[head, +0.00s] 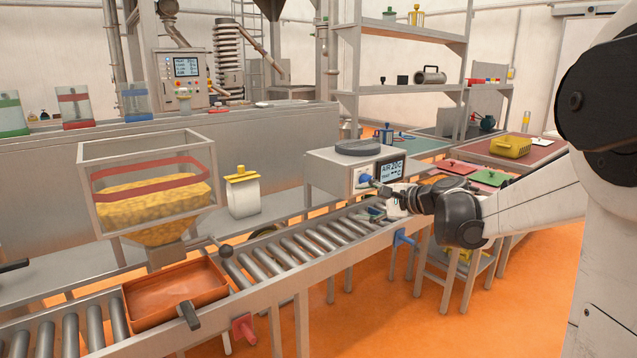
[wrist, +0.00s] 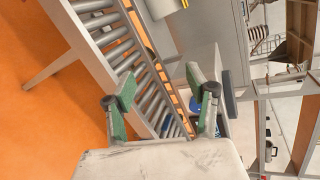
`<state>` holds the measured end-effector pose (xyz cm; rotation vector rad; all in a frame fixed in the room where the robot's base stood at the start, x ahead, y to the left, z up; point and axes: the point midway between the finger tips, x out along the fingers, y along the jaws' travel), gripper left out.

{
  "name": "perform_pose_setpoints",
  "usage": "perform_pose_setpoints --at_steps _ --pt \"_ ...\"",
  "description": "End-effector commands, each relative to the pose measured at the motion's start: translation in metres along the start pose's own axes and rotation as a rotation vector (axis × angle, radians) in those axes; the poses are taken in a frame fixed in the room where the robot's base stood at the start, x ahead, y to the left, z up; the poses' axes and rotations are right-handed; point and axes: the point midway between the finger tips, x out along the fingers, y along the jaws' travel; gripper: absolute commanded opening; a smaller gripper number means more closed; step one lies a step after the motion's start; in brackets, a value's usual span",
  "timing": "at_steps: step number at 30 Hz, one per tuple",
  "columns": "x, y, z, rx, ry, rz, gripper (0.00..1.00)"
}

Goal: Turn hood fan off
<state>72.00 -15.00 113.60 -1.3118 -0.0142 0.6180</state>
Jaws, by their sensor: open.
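A grey metal box (head: 330,174) stands beyond the roller conveyor, with a dark round disc (head: 358,147) on top. Its front face has a lit display (head: 391,170) with text reading roughly "AIR 20C", and a blue knob (head: 364,179) left of it. No hood fan can be clearly identified. My gripper (head: 376,199) is just in front of this face, by the knob; whether it touches is unclear. In the wrist view my gripper (wrist: 162,98) has its green-padded fingers apart with nothing held. A dark blue piece (wrist: 228,93) shows beyond the right finger there.
The roller conveyor (head: 300,244) runs below my gripper, with an orange tray (head: 178,292) on it. A hopper of yellow grains (head: 150,200) stands at left. A stool (head: 450,262) and tables with coloured boards (head: 490,178) are at right. A shelf (head: 400,88) stands behind.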

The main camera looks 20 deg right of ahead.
Motion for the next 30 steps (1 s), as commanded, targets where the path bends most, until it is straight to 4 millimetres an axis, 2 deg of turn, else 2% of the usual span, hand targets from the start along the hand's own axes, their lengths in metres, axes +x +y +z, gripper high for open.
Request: perform_pose_setpoints --at_steps 1,6,12,15,20,23,30 --pt "0.003 -0.004 -0.023 0.052 0.000 -0.038 0.52" --pt "0.004 -0.017 -0.089 0.225 -0.020 -0.172 0.52" --pt "-0.004 -0.022 -0.149 0.374 -0.050 -0.297 0.52" --pt "-0.007 -0.022 -0.165 0.413 -0.060 -0.332 0.52" --pt "-0.006 -0.024 -0.173 0.435 -0.067 -0.351 0.52" --pt "0.003 -0.027 -0.172 0.435 -0.069 -0.350 0.52" --pt "0.042 -0.041 -0.172 0.434 -0.069 -0.349 0.52"
